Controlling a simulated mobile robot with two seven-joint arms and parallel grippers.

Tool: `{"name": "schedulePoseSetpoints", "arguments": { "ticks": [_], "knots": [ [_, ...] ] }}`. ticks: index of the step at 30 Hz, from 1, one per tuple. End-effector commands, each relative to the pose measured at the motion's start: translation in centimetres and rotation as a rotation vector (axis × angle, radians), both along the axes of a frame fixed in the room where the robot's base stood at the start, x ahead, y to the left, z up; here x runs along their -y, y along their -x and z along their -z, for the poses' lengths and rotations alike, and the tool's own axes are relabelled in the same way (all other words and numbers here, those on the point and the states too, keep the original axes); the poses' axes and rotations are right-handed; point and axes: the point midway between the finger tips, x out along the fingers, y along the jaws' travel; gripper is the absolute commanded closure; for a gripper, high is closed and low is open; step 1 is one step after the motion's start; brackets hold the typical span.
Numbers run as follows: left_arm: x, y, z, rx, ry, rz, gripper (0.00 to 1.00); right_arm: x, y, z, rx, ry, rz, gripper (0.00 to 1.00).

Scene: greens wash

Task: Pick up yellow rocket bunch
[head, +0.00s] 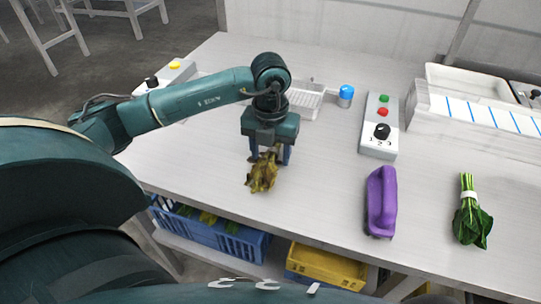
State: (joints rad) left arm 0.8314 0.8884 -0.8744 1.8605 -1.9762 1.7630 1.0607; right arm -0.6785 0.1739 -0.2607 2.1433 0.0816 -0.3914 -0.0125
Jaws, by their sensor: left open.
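The yellow rocket bunch (262,174), yellow-brown and wilted-looking, lies on the pale table near its front edge. My left gripper (269,158) points down right above it, with one finger on each side of the bunch's upper part. Its fingers are open, and the bunch partly hides them. I cannot tell whether they touch the bunch. My right gripper does not show.
Blue (215,236) and yellow (325,265) crates sit below the table.

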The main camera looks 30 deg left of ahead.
Motion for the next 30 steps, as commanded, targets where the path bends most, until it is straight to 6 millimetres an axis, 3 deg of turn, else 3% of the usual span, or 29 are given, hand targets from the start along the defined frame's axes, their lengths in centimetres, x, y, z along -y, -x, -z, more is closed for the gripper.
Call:
{"name": "schedulePoseSetpoints", "arguments": {
  "ticks": [18,26,30],
  "knots": [
    [0.0,0.0,-0.1,0.000,0.000,0.000,0.94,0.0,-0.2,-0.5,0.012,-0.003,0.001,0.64],
    [0.0,0.0,-0.3,0.001,0.001,0.000,0.95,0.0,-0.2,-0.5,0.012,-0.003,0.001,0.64],
    [0.1,-0.1,-1.9,0.005,0.002,0.000,0.95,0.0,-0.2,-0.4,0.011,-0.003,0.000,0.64]
  ]
}}
